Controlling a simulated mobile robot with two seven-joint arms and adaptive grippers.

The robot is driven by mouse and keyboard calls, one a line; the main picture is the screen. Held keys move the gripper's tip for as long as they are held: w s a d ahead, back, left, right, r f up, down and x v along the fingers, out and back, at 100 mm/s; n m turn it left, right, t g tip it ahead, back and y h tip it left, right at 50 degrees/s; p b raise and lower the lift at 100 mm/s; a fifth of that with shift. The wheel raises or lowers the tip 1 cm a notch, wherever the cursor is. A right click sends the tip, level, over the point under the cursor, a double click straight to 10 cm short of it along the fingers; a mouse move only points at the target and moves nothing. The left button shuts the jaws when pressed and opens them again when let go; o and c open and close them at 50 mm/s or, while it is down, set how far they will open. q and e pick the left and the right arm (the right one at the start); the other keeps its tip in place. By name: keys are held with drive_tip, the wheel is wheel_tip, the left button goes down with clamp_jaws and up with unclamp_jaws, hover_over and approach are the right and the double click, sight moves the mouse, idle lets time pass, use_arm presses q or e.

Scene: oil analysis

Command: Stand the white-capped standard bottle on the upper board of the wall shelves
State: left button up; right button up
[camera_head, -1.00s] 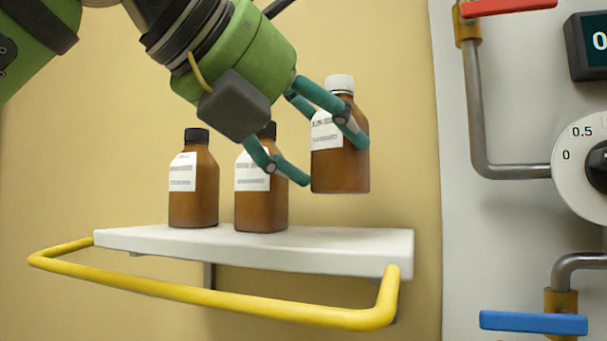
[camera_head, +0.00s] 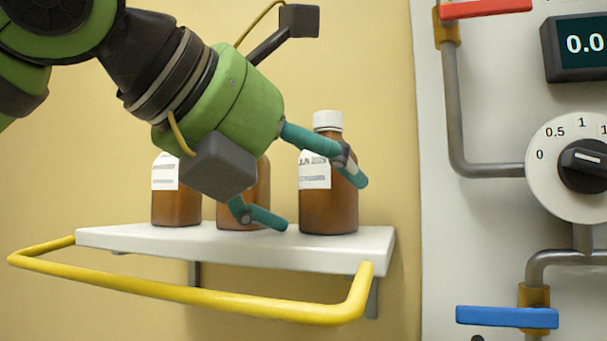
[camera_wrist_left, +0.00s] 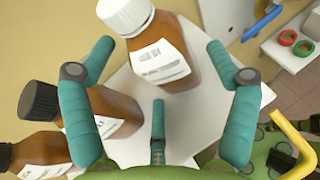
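The white-capped brown bottle (camera_head: 328,210) stands upright on the white shelf board (camera_head: 330,254), near its right end. It also shows in the left wrist view (camera_wrist_left: 178,35), just beyond the fingers. My left gripper (camera_head: 322,203) is open in front of it. Its upper finger crosses the bottle's side in the head view; its lower finger is low, just above the board. In the left wrist view the fingers are spread, with no grip on the bottle. My right gripper is not in view.
Two brown bottles stand left on the board: one (camera_head: 176,208), and a second (camera_head: 226,217) partly behind my gripper. A yellow rail (camera_head: 200,297) runs before the board. To the right, a wall panel carries pipes, a red handle (camera_head: 485,9), a blue handle (camera_head: 506,317) and a dial (camera_head: 548,180).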

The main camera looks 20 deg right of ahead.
use_arm(q)
drive_tip(key=shift+w+a, duration=0.1)
drive_tip(key=shift+r, duration=0.2)
drive_tip(key=b+v, duration=0.3)
drive_tip(key=v, duration=0.9)
idle(0.9)
